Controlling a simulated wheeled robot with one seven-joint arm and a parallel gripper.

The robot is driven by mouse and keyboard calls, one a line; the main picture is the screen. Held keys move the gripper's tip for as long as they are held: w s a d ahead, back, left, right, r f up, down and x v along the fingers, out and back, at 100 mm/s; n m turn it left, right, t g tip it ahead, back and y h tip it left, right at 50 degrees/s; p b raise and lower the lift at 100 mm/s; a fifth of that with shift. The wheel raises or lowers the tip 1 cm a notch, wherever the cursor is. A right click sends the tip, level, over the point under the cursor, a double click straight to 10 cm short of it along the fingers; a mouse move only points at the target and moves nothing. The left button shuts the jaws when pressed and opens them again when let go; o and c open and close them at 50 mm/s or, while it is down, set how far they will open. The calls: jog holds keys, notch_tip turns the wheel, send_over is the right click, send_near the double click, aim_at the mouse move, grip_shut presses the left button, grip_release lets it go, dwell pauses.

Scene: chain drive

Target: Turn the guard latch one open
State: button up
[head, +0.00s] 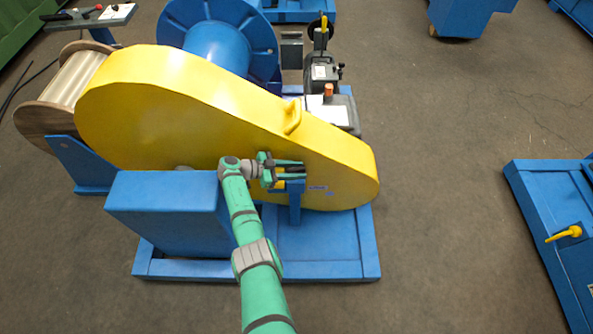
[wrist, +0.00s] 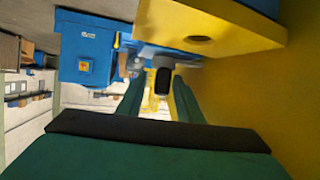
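The large yellow guard (head: 215,115) covers the chain drive and stands closed on its blue base. My gripper (head: 303,169) is at the guard's near face, towards its lower right, just above a blue post (head: 295,205). In the wrist view its two green fingers (wrist: 160,92) are apart with a gap between them. A dark rounded knob or handle end (wrist: 162,80) shows between or just beyond the fingertips; it may be part of the latch. I cannot tell whether the fingers touch it. In the head view my gripper hides most of the latch.
A blue box (head: 165,205) stands left of my gripper. A yellow handle (head: 293,117) sticks up from the guard. In the wrist view, a yellow plate with a hole (wrist: 200,40) and a yellow wall (wrist: 285,100) are close on the right.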

aim_at(297, 169)
jog(key=shift+r, duration=0.1)
jog(key=shift+r, duration=0.2)
notch_tip(297, 169, up, 3)
jog(key=shift+s+f, duration=0.15)
jog(key=s+r, duration=0.9)
jog(key=s, duration=0.4)
jog(key=shift+s+r, duration=0.3)
jog(key=shift+s, duration=0.05)
jog(key=shift+o, duration=0.7)
